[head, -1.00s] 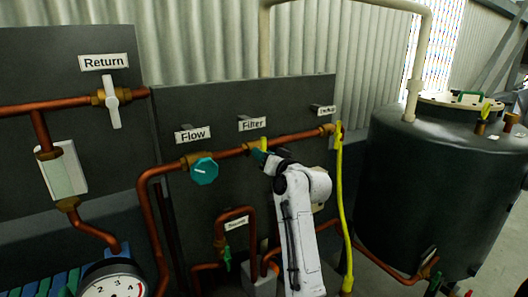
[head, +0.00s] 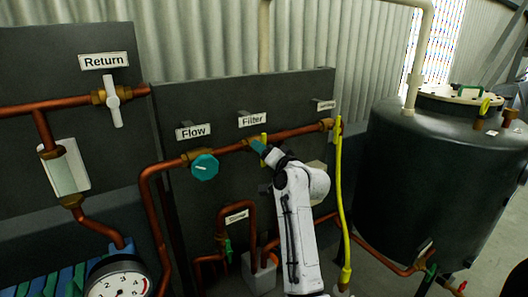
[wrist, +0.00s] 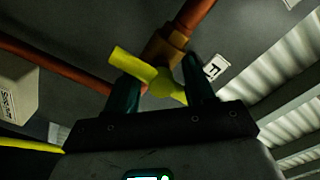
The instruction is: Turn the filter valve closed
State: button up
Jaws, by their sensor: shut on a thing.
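The filter valve has a yellow handle (head: 263,138) on a brass body in the copper pipe, under the "Filter" label (head: 251,120). In the head view the handle stands roughly upright, partly hidden by my gripper (head: 261,148). In the wrist view the yellow handle (wrist: 135,66) lies slanted between the teal fingers of my gripper (wrist: 160,88). The fingers are shut on the handle near its hub, and one arm of the handle sticks out past the left finger. The brass valve body (wrist: 165,47) shows just beyond it.
The teal round flow valve knob (head: 204,167) is left of my gripper on the same pipe. A yellow hose (head: 341,190) hangs at the right, near a dark tank (head: 430,170). A pressure gauge (head: 118,284) is at lower left. The white-handled return valve (head: 114,103) is upper left.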

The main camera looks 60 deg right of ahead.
jog(key=o, duration=1)
jog(key=shift+d, duration=0.1)
jog(key=shift+c, duration=0.2)
jog(key=b+v, duration=0.2)
jog(key=v, duration=0.8)
jog(key=shift+s, duration=0.3)
